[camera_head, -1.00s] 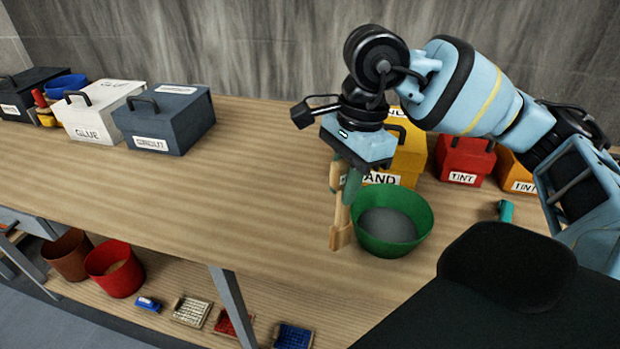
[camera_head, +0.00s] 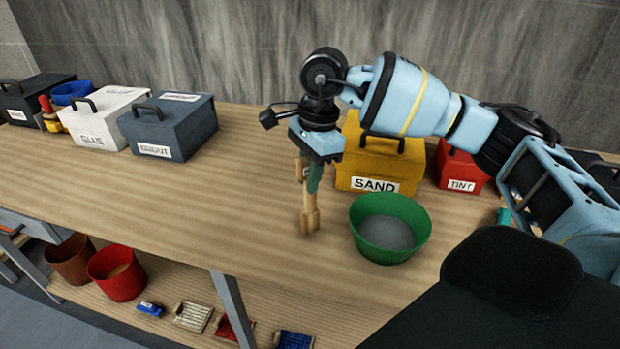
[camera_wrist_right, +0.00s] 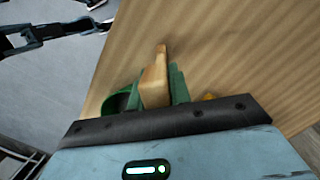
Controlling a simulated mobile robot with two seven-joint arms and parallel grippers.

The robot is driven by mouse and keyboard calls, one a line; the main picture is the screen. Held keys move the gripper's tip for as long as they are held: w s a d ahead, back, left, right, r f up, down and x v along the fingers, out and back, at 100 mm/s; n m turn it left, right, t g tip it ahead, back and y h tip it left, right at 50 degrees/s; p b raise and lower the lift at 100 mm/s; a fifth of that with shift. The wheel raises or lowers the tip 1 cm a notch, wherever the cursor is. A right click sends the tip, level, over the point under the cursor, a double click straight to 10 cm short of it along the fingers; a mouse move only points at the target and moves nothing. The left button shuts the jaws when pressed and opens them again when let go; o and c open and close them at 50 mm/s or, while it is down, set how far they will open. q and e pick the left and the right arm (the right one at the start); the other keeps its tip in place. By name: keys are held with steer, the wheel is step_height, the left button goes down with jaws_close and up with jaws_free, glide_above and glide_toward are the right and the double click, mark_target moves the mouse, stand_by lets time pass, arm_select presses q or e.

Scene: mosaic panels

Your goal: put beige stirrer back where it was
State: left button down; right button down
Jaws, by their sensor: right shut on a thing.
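My right gripper (camera_head: 309,178) is shut on the beige stirrer (camera_head: 309,215), which hangs upright with its paddle end down, just above or at the tabletop; I cannot tell whether it touches. The stirrer also shows between the green fingers in the right wrist view (camera_wrist_right: 155,82). The stirrer is left of the green bucket (camera_head: 391,232), apart from it. The bucket holds grey material. My left gripper is not in view.
A yellow SAND box (camera_head: 378,165) stands behind the bucket, with a red TINT box (camera_head: 460,168) to its right. Grey (camera_head: 170,128) and white GLUE (camera_head: 103,120) boxes stand at left. The table (camera_head: 220,200) between is clear. Red (camera_head: 117,272) and brown buckets sit on the shelf below.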

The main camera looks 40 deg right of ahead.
steer(key=shift+f, duration=0.6)
steer(key=shift+f, duration=0.2)
steer(key=c, duration=1.3)
jaws_free()
steer(key=shift+r, duration=0.2)
steer(key=r, duration=0.4)
steer(key=d+r, duration=0.1)
steer(key=r, duration=0.6)
steer(key=shift+d+r, duration=0.4)
